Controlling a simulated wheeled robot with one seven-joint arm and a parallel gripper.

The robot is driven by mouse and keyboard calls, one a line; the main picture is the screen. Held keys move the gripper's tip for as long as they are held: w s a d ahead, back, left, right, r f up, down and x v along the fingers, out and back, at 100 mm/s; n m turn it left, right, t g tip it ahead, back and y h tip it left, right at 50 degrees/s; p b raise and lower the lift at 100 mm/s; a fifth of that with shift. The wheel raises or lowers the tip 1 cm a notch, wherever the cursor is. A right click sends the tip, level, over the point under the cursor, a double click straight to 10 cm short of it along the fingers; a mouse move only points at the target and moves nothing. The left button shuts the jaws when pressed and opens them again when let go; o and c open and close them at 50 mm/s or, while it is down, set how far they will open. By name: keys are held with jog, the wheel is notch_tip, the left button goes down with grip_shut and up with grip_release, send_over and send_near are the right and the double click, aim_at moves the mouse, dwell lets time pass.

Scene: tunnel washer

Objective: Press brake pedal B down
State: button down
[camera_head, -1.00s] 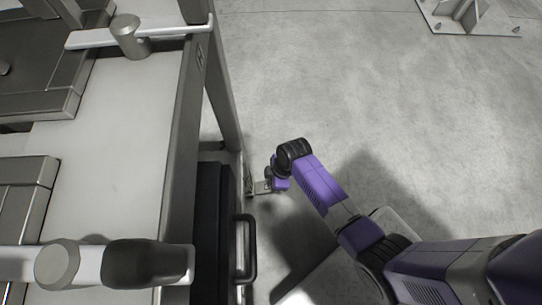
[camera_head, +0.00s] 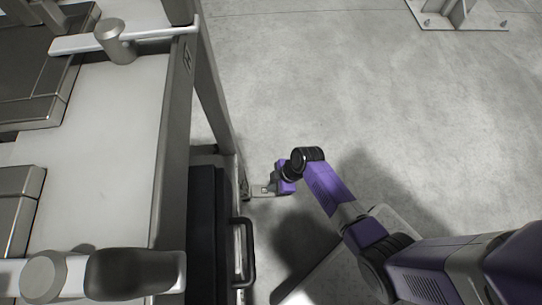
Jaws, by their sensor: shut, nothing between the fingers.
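A small flat metal pedal (camera_head: 262,191) sticks out to the right from the foot of the machine's frame post, low near the floor. No letter is readable on it, so I cannot tell whether it is pedal B. My gripper (camera_head: 283,184) is just right of the pedal's outer end, seen from above. It is shut and holds nothing. Its fingertips are mostly hidden under the purple wrist, and I cannot tell whether they touch the pedal.
The machine's frame post (camera_head: 216,100) and white-topped table (camera_head: 100,150) stand on the left. A dark box with a black handle (camera_head: 247,252) sits below the pedal in the picture. A metal floor bracket (camera_head: 458,14) is at the top right. The concrete floor between is clear.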

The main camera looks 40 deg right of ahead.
jog(key=shift+f, duration=0.3)
dwell(0.5)
